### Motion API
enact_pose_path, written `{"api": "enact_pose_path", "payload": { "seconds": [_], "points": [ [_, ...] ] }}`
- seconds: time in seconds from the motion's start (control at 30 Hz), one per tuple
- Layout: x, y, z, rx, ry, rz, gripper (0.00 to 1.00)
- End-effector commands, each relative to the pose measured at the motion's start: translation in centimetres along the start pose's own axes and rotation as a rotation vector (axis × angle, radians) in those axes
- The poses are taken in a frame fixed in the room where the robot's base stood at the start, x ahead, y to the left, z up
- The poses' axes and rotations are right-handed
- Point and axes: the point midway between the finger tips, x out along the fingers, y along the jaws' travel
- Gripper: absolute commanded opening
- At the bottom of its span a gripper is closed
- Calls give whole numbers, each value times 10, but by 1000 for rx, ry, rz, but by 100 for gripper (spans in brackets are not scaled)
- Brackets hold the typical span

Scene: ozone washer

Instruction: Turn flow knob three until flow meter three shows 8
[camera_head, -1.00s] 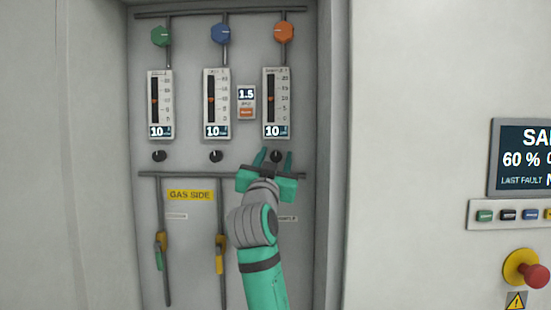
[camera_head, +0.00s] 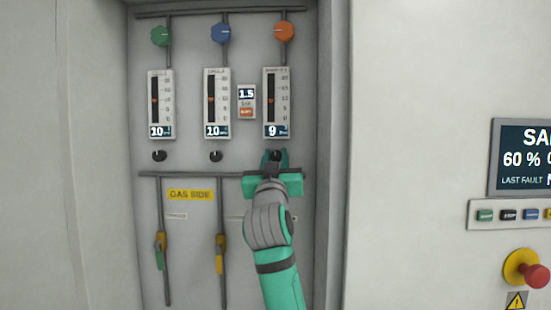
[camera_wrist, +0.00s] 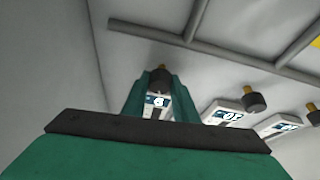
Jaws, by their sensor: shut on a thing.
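Flow meter three (camera_head: 276,100) is the rightmost of three gauges in the head view, and its display reads 9. Flow knob three (camera_head: 276,155), small and black, sits just below it. My gripper (camera_head: 275,158) is shut on this knob, its green fingers on either side. In the wrist view the dark knob (camera_wrist: 160,80) shows between the two fingertips (camera_wrist: 159,88), with the meter's display behind it. The other two meters (camera_head: 161,104) (camera_head: 216,104) both read 10.
Two more black knobs (camera_head: 160,155) (camera_head: 216,155) lie to the left, free of my gripper. The cabinet's right wall (camera_head: 328,150) stands close beside my arm. A red stop button (camera_head: 536,275) is far right.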

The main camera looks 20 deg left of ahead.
Motion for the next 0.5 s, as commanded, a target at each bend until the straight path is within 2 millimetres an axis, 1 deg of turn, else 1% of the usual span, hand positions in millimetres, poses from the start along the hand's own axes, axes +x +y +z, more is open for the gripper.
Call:
{"api": "enact_pose_path", "payload": {
  "seconds": [0.03, 0.2, 0.33, 0.5],
  "points": [
    [0, 4, -1, -41, 4, -12, 4],
    [0, 3, -2, -154, 11, -61, 4],
    [0, 2, -2, -193, 14, -77, 4],
    [0, 1, -2, -197, 15, -81, 4]
  ]
}}
